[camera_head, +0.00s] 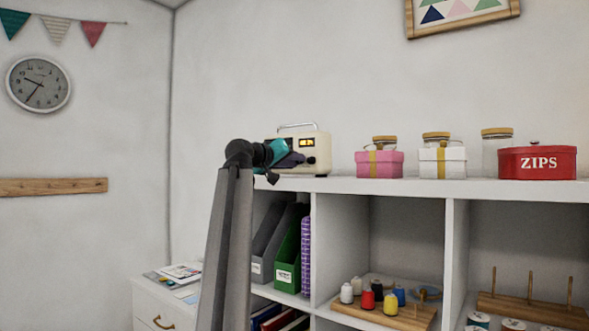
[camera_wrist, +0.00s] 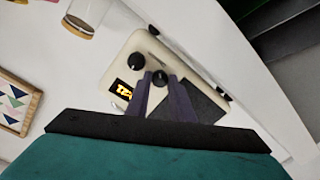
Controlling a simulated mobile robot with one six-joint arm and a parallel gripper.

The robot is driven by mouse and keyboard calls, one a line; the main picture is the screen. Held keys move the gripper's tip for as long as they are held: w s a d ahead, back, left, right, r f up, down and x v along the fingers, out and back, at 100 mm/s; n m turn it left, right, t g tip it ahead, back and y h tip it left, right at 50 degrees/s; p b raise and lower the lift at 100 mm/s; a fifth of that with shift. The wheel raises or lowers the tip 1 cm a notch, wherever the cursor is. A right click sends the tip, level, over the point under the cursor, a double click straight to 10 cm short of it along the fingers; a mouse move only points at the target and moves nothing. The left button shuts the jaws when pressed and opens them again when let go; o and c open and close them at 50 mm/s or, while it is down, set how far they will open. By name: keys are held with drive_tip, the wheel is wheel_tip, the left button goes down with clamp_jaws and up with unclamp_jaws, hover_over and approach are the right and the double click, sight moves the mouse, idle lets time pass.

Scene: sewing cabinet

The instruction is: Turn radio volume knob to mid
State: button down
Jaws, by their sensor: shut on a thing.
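The cream radio (camera_head: 322,150) stands on top of the shelf unit, with a lit orange display and a carry handle. In the wrist view, the radio (camera_wrist: 143,42) shows two black knobs on its face. One knob (camera_wrist: 160,78) sits between the fingertips of my gripper (camera_wrist: 160,76), which is shut on it. The other knob (camera_wrist: 136,61) is free, just beside the fingers. I cannot tell from any label which is the volume knob, nor read a pointer position on the held one. In the head view, my gripper (camera_head: 298,160) covers the radio's lower front.
A pink box (camera_head: 379,164), a white box (camera_head: 442,162), lidded jars and a red ZIPS tin (camera_head: 537,163) stand right of the radio on the shelf top (camera_head: 345,185). Compartments below hold files and a thread spool tray. Bare shelf top lies between radio and pink box.

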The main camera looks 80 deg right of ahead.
drive_tip(key=m+b, duration=0.1)
drive_tip(key=m, duration=0.1)
drive_tip(key=m+b, duration=0.2)
drive_tip(key=shift+s+f+m, duration=0.1)
drive_tip(key=shift+f+m, duration=0.2)
drive_tip(key=shift+f, duration=0.05)
drive_tip(key=m+b, duration=0.2)
drive_tip(key=m, duration=0.1)
drive_tip(key=shift+h, duration=0.3)
drive_tip(key=shift+r+m, duration=0.1)
drive_tip(key=shift+m, duration=0.3)
drive_tip(key=c, duration=1.8)
unclamp_jaws()
drive_tip(key=shift+r, duration=0.1)
drive_tip(key=p+v, duration=0.2)
drive_tip(key=v, duration=1.1)
drive_tip(key=shift+a, duration=0.35)
